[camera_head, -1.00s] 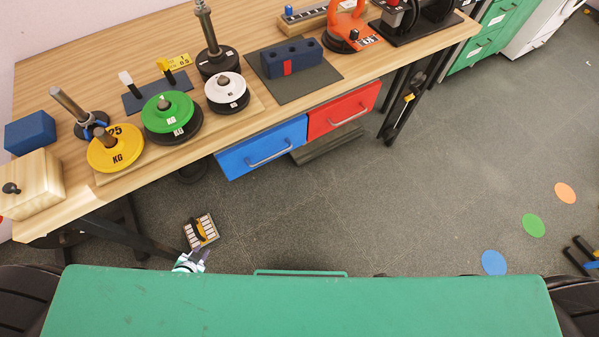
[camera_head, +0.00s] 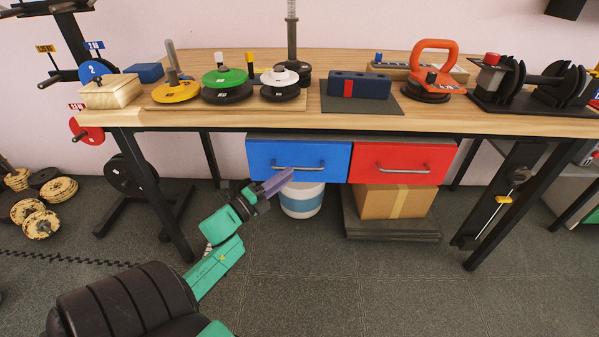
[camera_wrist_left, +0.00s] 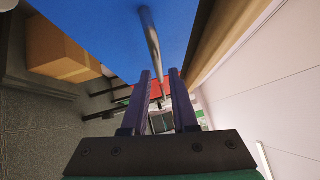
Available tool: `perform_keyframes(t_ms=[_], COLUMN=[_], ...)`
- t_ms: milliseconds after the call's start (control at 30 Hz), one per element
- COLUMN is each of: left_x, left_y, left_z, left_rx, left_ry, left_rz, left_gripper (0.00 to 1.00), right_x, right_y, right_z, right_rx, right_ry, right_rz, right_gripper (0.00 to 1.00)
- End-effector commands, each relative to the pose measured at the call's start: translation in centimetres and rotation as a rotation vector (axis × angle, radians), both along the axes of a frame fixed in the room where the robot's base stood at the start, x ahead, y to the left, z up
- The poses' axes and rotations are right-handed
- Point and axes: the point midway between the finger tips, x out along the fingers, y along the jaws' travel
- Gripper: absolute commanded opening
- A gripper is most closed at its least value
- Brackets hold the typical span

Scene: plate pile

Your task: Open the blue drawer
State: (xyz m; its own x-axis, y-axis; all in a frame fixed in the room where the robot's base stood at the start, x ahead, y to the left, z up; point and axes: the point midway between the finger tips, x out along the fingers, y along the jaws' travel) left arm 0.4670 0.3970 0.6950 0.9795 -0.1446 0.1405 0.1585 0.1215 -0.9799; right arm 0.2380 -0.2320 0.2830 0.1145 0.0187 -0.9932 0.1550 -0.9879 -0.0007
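The blue drawer (camera_head: 270,150) hangs under the workbench, left of the red drawer. Its front looks level with the red one, so it appears closed. Its silver bar handle (camera_head: 310,168) runs across the front. My left gripper (camera_head: 288,178) is at the left part of this handle, fingers pointing toward it. In the left wrist view, the blue front (camera_wrist_left: 110,25) fills the upper left. The handle (camera_wrist_left: 152,40) runs down toward the gap between my two parted fingers (camera_wrist_left: 160,72). I cannot tell whether they touch it. My right gripper is not in view.
The red drawer (camera_head: 400,162) adjoins on the right. Below stand a white and blue bucket (camera_head: 302,200) and a cardboard box (camera_head: 395,202) on a dark platform. Bench legs (camera_head: 160,200) flank the space. The floor in front (camera_head: 350,285) is clear.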

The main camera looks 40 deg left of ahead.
Motion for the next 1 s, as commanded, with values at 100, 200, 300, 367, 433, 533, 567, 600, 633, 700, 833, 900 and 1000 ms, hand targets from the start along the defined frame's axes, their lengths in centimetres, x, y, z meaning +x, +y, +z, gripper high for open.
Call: perform_keyframes(t_ms=[100,200,300,367,433,533,567,600,633,700,833,900,1000], left_x=[2.7,4.1,4.6,4.7,4.7,4.7,4.7,4.7,4.7,4.7,4.7,4.7,4.7], left_y=[-0.4,-0.6,-0.6,-0.7,-0.6,-0.7,-0.7,-0.7,-0.7,-0.7,-0.7,-0.7,-0.7], left_z=[0.4,0.5,0.5,0.6,0.5,0.6,0.6,0.6,0.6,0.6,0.5,0.5,0.5], left_rx=[0.001,-0.001,-0.001,-0.002,-0.002,-0.002,-0.002,-0.002,-0.002,-0.002,-0.002,-0.002,-0.002], left_ry=[-0.003,-0.001,0.002,0.003,0.003,0.003,0.003,0.003,0.003,0.003,0.003,0.003,0.003], left_rz=[0.0,0.0,0.001,0.002,0.002,0.002,0.001,0.001,0.001,0.001,0.001,0.001,0.001], left_gripper=[0.27,0.27,0.27,0.27,0.27,0.23,0.12,0.0,0.0,0.0,0.0,0.0,0.0], right_x=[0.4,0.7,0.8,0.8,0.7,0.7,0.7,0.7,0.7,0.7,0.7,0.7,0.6], right_y=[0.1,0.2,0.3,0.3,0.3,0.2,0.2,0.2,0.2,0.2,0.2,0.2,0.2], right_z=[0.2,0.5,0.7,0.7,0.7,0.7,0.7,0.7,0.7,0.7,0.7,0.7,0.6], right_rx=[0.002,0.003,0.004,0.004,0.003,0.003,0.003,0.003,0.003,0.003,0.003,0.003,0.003], right_ry=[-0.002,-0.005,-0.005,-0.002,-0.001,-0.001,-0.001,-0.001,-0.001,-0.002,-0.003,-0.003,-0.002], right_rz=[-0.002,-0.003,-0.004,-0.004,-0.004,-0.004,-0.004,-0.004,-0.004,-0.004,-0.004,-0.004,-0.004], right_gripper=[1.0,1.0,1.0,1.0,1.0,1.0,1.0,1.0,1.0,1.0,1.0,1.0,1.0])
